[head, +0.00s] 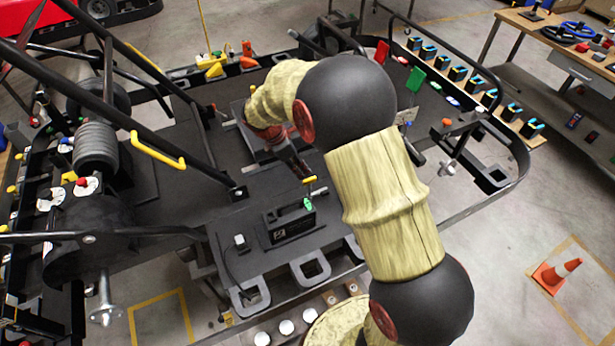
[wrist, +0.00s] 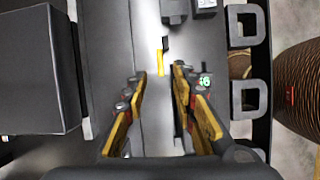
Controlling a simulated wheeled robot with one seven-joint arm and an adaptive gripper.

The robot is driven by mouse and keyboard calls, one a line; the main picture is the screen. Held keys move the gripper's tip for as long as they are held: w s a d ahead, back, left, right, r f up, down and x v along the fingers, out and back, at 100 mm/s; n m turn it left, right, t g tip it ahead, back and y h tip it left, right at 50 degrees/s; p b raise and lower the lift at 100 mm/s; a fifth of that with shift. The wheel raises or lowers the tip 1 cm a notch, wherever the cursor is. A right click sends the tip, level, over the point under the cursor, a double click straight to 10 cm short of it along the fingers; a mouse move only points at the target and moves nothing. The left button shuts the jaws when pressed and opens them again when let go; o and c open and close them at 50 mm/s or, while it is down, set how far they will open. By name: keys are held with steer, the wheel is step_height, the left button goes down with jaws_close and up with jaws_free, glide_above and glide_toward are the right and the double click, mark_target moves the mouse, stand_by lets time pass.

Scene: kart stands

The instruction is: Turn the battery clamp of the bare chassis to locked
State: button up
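A small upright lever with a yellow handle (head: 310,180) stands by a low black block (head: 290,226) on the bare chassis deck; I take it to be the battery clamp. In the wrist view the yellow handle (wrist: 160,62) shows just beyond the gap between my fingertips. My gripper (wrist: 158,74) is open, with nothing visible between its fingers. In the head view my gripper (head: 300,165) is beside the lever, partly hidden by my arm. A green round tag (head: 308,203) is near the lever; it shows beside the right finger in the wrist view (wrist: 205,81).
A big dark box (wrist: 35,75) stands left of the fingers in the wrist view. Rectangular frame loops (head: 310,267) line the near chassis edge. Black roll bars (head: 110,112) rise at left.

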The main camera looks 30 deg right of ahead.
mark_target(309, 179)
steer(key=shift+n, duration=0.3)
steer(key=x, duration=0.7)
steer(key=shift+d+f+b, duration=0.1)
steer(key=shift+f+b, duration=0.25)
steer(key=shift+f, duration=0.05)
steer(key=shift+c, duration=0.8)
jaws_close()
